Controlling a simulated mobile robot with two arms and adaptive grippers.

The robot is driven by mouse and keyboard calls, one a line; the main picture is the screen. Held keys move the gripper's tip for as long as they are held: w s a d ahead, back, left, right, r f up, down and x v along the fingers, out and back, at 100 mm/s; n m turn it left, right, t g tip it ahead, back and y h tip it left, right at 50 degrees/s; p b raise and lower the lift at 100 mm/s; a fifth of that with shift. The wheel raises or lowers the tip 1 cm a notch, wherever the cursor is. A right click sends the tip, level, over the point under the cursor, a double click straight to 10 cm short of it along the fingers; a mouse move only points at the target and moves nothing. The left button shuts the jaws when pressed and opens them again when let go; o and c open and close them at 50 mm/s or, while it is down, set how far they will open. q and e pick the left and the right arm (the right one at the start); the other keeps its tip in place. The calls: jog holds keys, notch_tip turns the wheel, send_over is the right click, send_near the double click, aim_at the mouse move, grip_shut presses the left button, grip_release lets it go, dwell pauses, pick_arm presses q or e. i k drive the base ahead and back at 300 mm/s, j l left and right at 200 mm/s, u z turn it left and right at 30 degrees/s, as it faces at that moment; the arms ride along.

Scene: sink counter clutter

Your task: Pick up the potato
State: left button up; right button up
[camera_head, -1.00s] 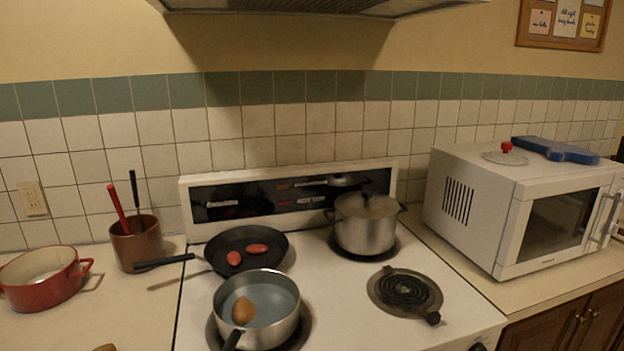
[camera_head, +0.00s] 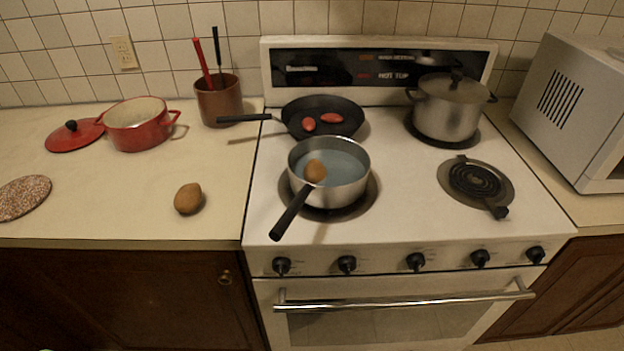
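A brown potato (camera_head: 188,198) lies on the beige counter left of the stove, near the counter's front edge. A second brown potato-like item (camera_head: 315,171) sits in the steel saucepan (camera_head: 352,194) on the front left burner. Neither of my grippers shows in the head view.
A red pot (camera_head: 140,135), its red lid (camera_head: 75,136), a brown utensil crock (camera_head: 218,106) and a speckled round mat (camera_head: 22,196) share the counter. A black frying pan (camera_head: 345,121) and lidded pot (camera_head: 447,112) stand on the stove (camera_head: 400,215). Counter around the potato is clear.

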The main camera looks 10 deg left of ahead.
aim_at(188, 197)
jog(key=u, duration=1.25)
